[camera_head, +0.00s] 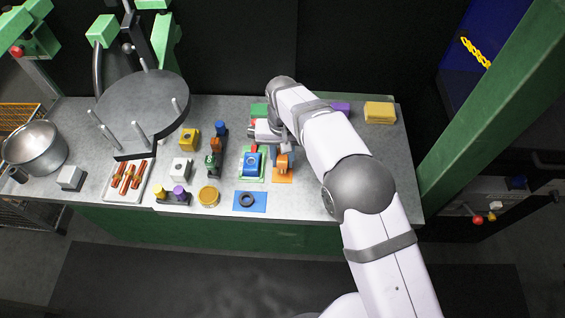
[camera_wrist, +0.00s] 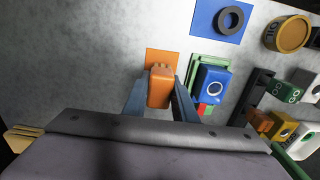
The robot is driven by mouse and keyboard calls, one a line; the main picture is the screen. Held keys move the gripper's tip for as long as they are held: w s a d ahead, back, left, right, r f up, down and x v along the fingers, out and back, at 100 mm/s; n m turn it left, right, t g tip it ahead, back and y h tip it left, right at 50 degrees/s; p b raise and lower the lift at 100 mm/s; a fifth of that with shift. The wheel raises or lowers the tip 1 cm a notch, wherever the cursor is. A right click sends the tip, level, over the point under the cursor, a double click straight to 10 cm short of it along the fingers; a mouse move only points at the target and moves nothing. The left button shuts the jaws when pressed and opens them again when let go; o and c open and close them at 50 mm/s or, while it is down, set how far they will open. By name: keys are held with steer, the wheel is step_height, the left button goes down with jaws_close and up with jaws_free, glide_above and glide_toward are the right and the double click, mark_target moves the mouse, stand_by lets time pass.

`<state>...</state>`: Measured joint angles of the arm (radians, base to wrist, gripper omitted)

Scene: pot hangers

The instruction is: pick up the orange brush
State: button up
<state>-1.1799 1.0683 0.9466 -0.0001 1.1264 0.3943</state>
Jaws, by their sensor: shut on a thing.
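The orange brush (camera_wrist: 159,90) sits between the two blue-grey fingers of my gripper (camera_wrist: 160,82) in the wrist view, and they are shut on it. An orange mat (camera_wrist: 161,55) lies by the brush's far end. In the head view the brush (camera_head: 282,165) shows just beyond my arm, over the orange mat (camera_head: 282,179). My gripper (camera_head: 283,157) is partly hidden there by my own wrist. I cannot tell whether the brush touches the mat.
A blue block (camera_head: 252,163) on a green mat stands close left of the brush. A dark ring (camera_head: 247,199) lies on a blue mat in front. Several small blocks and a yellow-lidded tin (camera_head: 208,195) stand further left.

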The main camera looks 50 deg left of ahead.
step_height(320, 180, up, 8)
steer(key=shift+f+b, duration=0.1)
steer(key=shift+b, duration=0.7)
